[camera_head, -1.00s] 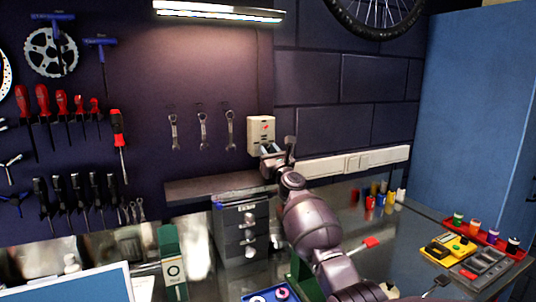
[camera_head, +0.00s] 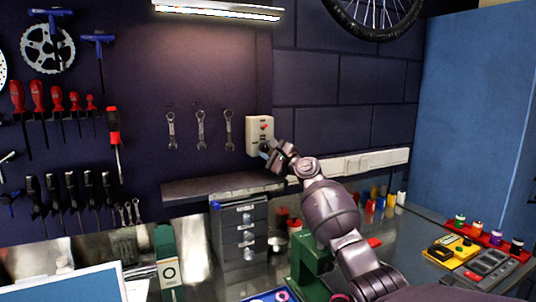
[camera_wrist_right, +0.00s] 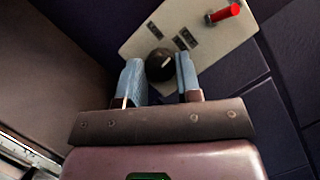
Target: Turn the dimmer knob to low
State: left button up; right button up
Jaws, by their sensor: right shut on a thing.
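The cream switch box (camera_head: 254,124) is on the dark wall, right of the hanging wrenches. It has a red lever (camera_wrist_right: 224,13) and a round black dimmer knob (camera_wrist_right: 160,66) with a white pointer mark, both clear in the right wrist view. My right gripper (camera_head: 265,152) is at the lower part of the box. In the wrist view its two blue-grey fingers (camera_wrist_right: 161,77) are either side of the knob, shut on it. The lamp (camera_head: 218,10) above the bench is lit. My left gripper is not in view.
A wall shelf (camera_head: 210,188) runs below the box, with a grey drawer unit (camera_head: 240,240) beneath. A pale trunking strip (camera_head: 350,164) lies right of the gripper. Small bottles (camera_head: 390,203), a yellow meter (camera_head: 447,250) and a red tray (camera_head: 488,232) stand on the right.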

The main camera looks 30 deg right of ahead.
jog(key=n+g, duration=0.1)
jog(key=n, duration=0.2)
jog(key=shift+r, duration=0.1)
jog(key=n+g, duration=0.1)
jog(key=n, duration=0.2)
jog(key=shift+r+p, duration=0.1)
jog(key=shift+p, duration=0.25)
jog(key=n+g+p, duration=0.1)
jog(key=n, duration=0.1)
jog(key=shift+r+n, duration=0.1)
jog(key=shift+n, duration=0.2)
jog(key=shift+n+g+p, duration=0.4)
jog(key=shift+n+p, duration=0.05)
jog(key=shift+n, duration=0.25)
jog(key=o, duration=0.9)
jog(key=shift+s+d, duration=0.1)
